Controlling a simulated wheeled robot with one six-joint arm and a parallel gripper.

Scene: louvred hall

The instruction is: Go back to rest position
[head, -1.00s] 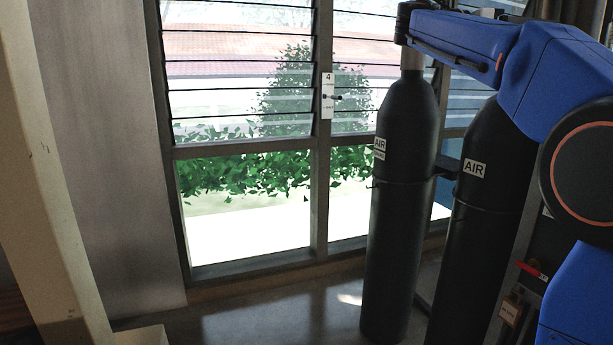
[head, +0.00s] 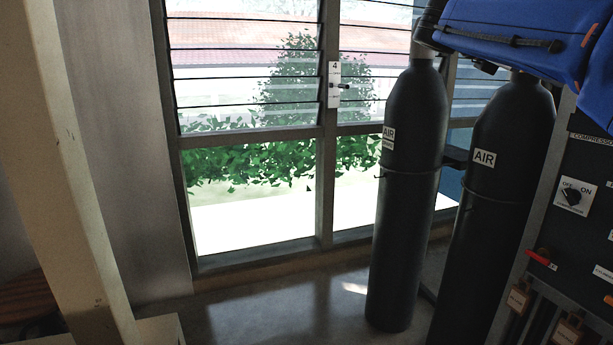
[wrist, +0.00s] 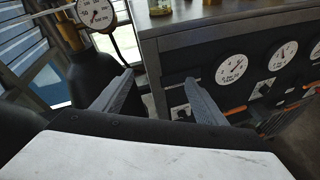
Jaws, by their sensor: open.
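My gripper (wrist: 158,88) shows in the wrist view with its two grey fingers spread apart and nothing between them. It is open in front of the gap between a dark air cylinder (wrist: 88,85) and a dark gauge panel (wrist: 260,80). In the head view only part of my blue arm shows at the top right, above the cylinders; the gripper itself is out of that view.
Two black cylinders labelled AIR (head: 408,200) and (head: 500,190) stand by the louvred window (head: 322,190). A compressor panel with an OFF/ON switch (head: 572,197) is at right. A pale post (head: 60,170) stands at left. Floor (head: 275,300) between is clear.

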